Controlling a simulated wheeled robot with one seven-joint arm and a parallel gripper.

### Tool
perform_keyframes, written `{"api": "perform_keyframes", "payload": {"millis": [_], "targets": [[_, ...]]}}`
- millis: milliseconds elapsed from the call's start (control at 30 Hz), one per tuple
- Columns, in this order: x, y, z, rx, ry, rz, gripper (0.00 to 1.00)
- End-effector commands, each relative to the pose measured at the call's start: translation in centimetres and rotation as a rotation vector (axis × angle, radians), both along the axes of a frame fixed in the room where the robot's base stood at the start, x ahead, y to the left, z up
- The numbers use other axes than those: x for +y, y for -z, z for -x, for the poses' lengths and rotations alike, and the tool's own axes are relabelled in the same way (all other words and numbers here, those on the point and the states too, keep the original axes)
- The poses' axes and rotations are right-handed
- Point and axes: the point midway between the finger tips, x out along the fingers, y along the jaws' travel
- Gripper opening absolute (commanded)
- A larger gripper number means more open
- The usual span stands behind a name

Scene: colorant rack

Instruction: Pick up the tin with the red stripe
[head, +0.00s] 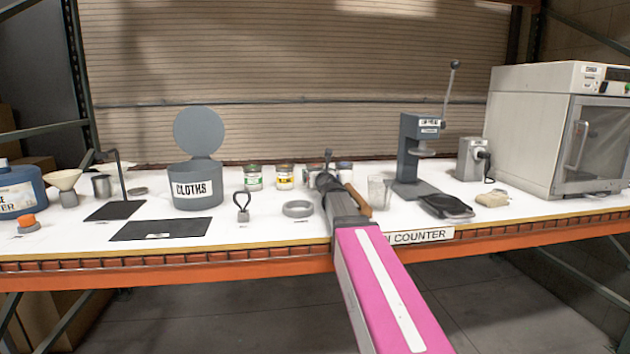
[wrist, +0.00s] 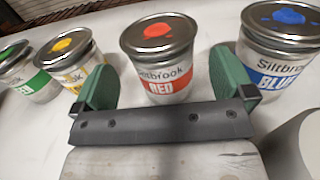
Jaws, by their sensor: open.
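The red-stripe tin (wrist: 162,75) stands upright on the white counter, with a silver lid, a red dab on top and a "RED" label. In the wrist view, my gripper (wrist: 162,58) is open, with one green finger on each side of this tin and a small gap at both sides. I cannot tell exactly how deep the tin sits between the fingers. In the head view, my gripper and arm largely hide the tin.
In the wrist view, yellow (wrist: 83,68) and green (wrist: 30,72) tins stand left, and a blue tin (wrist: 282,65) stands close to the right finger. The head view shows a grey ring (head: 298,209), a clear cup (head: 378,193) and a cloths bin (head: 196,190) nearby.

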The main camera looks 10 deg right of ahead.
Motion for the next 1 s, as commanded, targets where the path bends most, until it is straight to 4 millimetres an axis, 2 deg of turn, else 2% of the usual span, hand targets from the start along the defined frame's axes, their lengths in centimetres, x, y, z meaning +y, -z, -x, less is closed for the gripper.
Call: {"api": "perform_keyframes", "payload": {"millis": [33, 167, 433, 600, 633, 667, 1000], "targets": [[0.0, 0.1, -1.2, 0.001, 0.0, -0.001, 1.0], [0.1, 0.1, -2.8, 0.0, 0.0, 0.0, 1.0], [0.2, 0.1, -2.9, 0.0, 0.0, 0.0, 1.0], [0.2, 0.1, -2.9, 0.0, 0.0, 0.0, 0.45], [0.2, 0.1, -2.9, 0.0, 0.0, 0.0, 0.35], [0.2, 0.1, -2.9, 0.0, 0.001, 0.0, 0.3], [0.2, 0.0, -2.9, -0.001, 0.0, 0.0, 0.3]]}}
